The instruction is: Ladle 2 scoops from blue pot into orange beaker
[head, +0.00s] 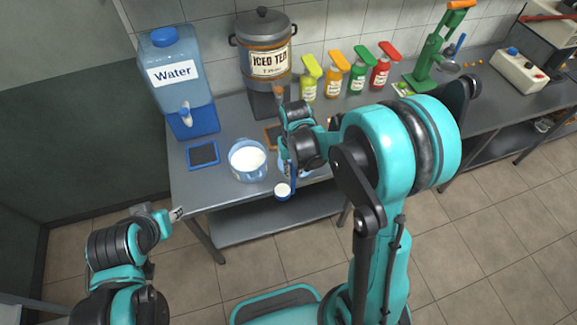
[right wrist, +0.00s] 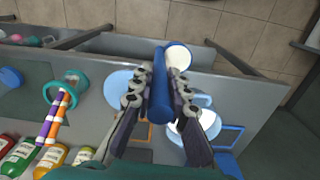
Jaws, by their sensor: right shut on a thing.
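The blue pot (head: 235,166) stands on the grey table with white contents inside; it also shows in the right wrist view (right wrist: 207,128), partly behind a finger. My right gripper (head: 288,152) is shut on the blue ladle's handle (right wrist: 161,95). The ladle's round cup (head: 283,191) hangs near the table's front edge, right of the pot and apart from it; white shows inside it. I cannot make out an orange beaker. A pale blue round vessel (right wrist: 120,84) is partly hidden by my right gripper. My left gripper (head: 175,213) is off the table's left front; its opening is unclear.
A water dispenser (head: 184,98) and an iced tea urn (head: 262,50) stand behind the pot. A blue-framed pad (head: 203,154) lies to its left. Several coloured bottles (head: 334,82) stand at the back. An orange-framed pad (right wrist: 141,155) lies near my right gripper.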

